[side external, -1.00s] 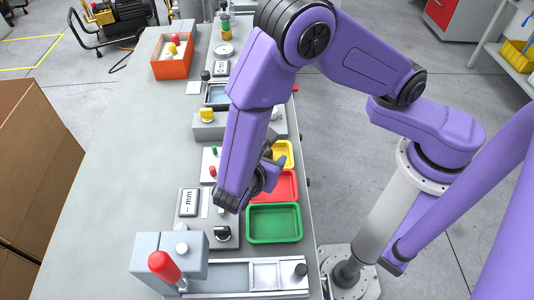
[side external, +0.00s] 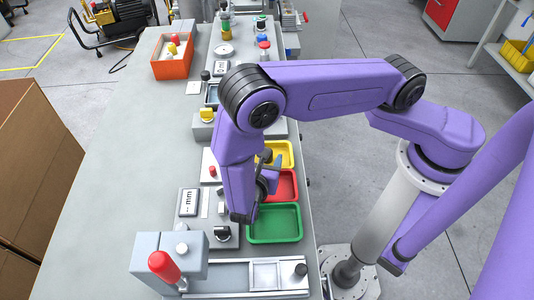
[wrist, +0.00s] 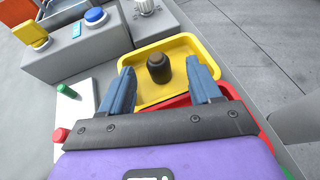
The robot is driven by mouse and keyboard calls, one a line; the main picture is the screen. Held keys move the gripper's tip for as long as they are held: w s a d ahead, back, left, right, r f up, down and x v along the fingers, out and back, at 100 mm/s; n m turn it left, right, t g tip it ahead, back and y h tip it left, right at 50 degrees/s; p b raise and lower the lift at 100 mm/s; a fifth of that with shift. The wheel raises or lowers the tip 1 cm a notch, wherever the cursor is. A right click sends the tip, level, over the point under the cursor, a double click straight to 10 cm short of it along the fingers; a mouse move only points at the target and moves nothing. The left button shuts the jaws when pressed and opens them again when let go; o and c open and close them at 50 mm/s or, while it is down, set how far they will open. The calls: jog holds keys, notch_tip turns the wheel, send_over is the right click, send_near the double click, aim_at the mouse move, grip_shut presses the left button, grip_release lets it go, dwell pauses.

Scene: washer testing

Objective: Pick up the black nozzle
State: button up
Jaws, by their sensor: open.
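The black nozzle (wrist: 159,69) stands in the yellow tray (wrist: 196,44) in the wrist view. It has a brownish top and a wider black body. My gripper (wrist: 165,84) is open, with one blue finger to each side of the nozzle in the picture. The gap between the fingers is empty, and the nozzle shows beyond it, apart from both fingers. In the side external view the yellow tray (side external: 287,155) is partly behind my arm, and the nozzle is hidden there. My gripper is mostly hidden behind my wrist in that view.
The red tray (side external: 288,186) and the green tray (side external: 274,224) lie in line with the yellow one along the bench edge. A grey block with a blue button (wrist: 95,17) and a yellow switch (wrist: 30,34) stands beside the yellow tray. An orange bin (side external: 172,69) is farther back.

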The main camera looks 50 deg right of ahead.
jog(key=shift+f+x, duration=0.2)
jog(key=shift+x, duration=2.35)
jog(key=shift+a, duration=0.2)
jog(key=c, duration=1.1)
